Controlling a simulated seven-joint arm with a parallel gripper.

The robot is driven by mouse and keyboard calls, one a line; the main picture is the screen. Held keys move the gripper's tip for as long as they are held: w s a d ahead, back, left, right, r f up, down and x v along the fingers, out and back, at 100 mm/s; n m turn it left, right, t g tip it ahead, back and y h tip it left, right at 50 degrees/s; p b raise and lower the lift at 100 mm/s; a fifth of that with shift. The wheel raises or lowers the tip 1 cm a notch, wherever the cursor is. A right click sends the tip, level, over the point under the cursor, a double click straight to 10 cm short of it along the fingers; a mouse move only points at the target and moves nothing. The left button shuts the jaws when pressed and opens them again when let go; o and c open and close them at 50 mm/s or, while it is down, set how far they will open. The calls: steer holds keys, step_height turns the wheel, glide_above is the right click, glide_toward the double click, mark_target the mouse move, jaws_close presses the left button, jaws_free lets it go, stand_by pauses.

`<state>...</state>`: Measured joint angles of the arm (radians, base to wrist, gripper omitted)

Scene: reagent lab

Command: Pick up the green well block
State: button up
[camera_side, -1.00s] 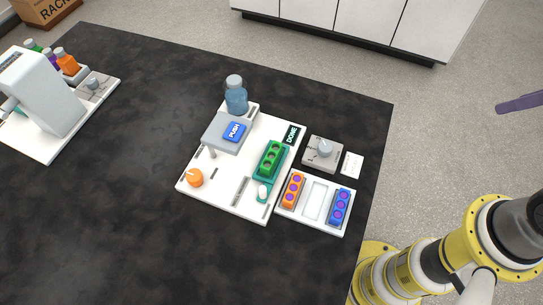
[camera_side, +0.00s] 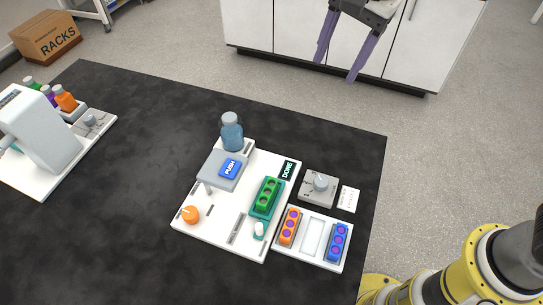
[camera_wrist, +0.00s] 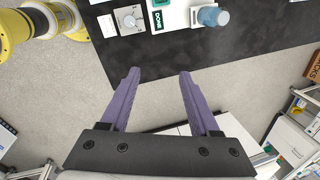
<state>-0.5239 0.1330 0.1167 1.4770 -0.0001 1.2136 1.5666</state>
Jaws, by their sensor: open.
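The green well block (camera_side: 268,194) sits in a teal holder (camera_side: 257,213) on the white station board (camera_side: 215,230) in the side view. In the wrist view only a small part of the teal and green area shows at the top edge. My gripper (camera_side: 338,62) is at the top of the side view, beyond the table's far edge and well away from the block. Its two purple fingers are apart with nothing between them; they also show in the wrist view (camera_wrist: 157,72).
A white tray (camera_side: 294,259) holds an orange block (camera_side: 290,226) and a blue block (camera_side: 338,242), with an empty slot between. A blue bottle (camera_side: 232,133), a PUSH button (camera_side: 230,169) and a grey dial box (camera_side: 318,189) stand close by. The table's left front is clear.

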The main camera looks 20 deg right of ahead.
steer(key=a+f+n+g, duration=0.1)
steer(key=a+f, duration=0.5)
steer(key=a, duration=0.2)
steer(key=n+g+h, duration=0.1)
steer(key=n, duration=0.1)
glide_above(267, 191)
step_height(267, 191, down, 6)
step_height(267, 191, down, 13)
steer(key=shift+f, duration=0.1)
jaws_close()
